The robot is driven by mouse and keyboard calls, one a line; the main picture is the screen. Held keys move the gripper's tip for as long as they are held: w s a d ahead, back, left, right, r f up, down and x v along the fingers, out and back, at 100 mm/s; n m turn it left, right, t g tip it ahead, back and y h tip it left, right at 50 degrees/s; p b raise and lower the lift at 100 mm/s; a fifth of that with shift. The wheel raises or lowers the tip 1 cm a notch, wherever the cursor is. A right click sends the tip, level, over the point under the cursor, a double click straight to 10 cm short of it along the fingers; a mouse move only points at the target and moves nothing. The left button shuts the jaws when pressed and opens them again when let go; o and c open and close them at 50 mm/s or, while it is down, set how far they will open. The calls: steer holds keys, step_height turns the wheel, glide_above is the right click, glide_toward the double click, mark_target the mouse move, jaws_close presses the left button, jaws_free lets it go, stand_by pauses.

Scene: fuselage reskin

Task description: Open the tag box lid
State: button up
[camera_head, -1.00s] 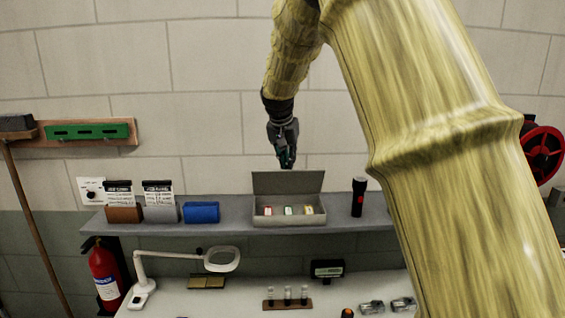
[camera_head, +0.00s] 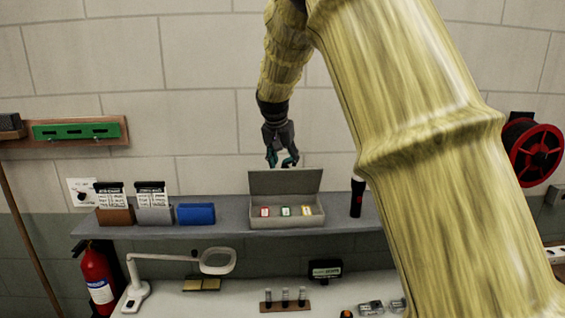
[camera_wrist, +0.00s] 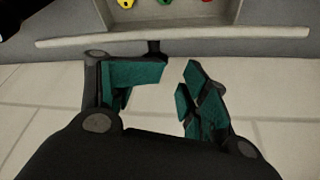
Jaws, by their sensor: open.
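The grey tag box (camera_head: 287,221) stands on the wall shelf in the head view. Its lid (camera_head: 285,182) is raised, standing upright along the back edge. Red, green and yellow tags (camera_head: 286,211) show inside the box. My gripper (camera_head: 282,161) is above and behind the raised lid, pointing down, open and empty. In the wrist view my gripper (camera_wrist: 172,88) has its teal fingertips apart with nothing between them. The lid's edge (camera_wrist: 175,37) crosses the top of that view, apart from the fingers, with coloured tags beyond it.
The shelf (camera_head: 240,231) also carries a blue case (camera_head: 196,214), card holders (camera_head: 154,205) and a black flashlight (camera_head: 357,197). A magnifier lamp (camera_head: 216,261) stands on the bench below.

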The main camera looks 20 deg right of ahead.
steer(key=w+d+r+p, duration=0.1)
steer(key=w+r+p, duration=0.4)
steer(key=w+r, duration=0.3)
steer(key=shift+w+d+r+p, duration=0.2)
steer(key=shift+r+p, duration=0.1)
steer(key=shift+r, duration=0.65)
stand_by(0.8)
steer(key=shift+r, duration=0.25)
steer(key=v, duration=0.7)
steer(key=shift+s+a, duration=0.3)
steer(key=shift+f, duration=0.1)
